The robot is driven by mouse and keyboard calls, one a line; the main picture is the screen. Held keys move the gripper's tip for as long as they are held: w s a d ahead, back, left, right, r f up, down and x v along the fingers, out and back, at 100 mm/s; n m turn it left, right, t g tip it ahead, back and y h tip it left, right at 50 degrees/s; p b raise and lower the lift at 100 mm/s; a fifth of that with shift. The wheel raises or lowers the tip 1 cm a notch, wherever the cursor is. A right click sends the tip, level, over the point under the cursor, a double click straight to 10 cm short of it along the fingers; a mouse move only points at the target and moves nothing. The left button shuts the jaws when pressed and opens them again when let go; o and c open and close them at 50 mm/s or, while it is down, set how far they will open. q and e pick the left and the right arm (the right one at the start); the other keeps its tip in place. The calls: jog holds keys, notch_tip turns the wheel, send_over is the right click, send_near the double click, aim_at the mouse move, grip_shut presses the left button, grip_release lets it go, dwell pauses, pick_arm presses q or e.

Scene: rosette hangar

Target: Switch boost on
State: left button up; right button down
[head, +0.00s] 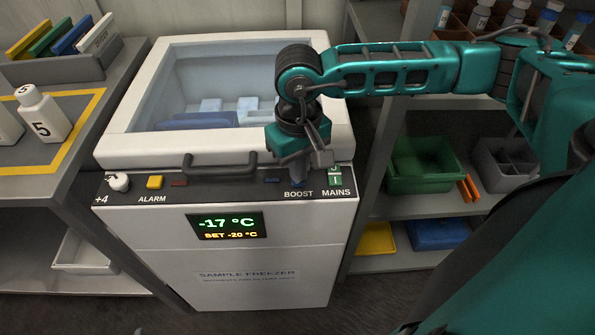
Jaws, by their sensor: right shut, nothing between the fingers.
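The white sample freezer (330,240) stands in the middle, with a dark control strip along its front top edge. A small blue control (297,184) sits just above that label, mostly hidden by my right gripper. My right gripper (297,178) points down over it with its fingers shut and empty. The fingertips are at or very near the control; I cannot tell whether they touch it. A dark blue lamp (272,180) sits left of it and looks unlit. My left gripper is not in view.
The green MAINS switch (335,180) is close on the right. A freezer handle (220,165), red lamp (179,183), yellow ALARM button (155,182) and white knob (118,182) lie left. The display (226,225) reads -17 °C, set -20 °C. Shelves with a green bin (425,180) stand right.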

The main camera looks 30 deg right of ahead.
jog(key=shift+f+b, duration=0.4)
jog(key=shift+f, duration=0.1)
jog(key=shift+r, duration=0.2)
jog(key=shift+r+p, duration=1.95)
jog(key=shift+r, duration=1.45)
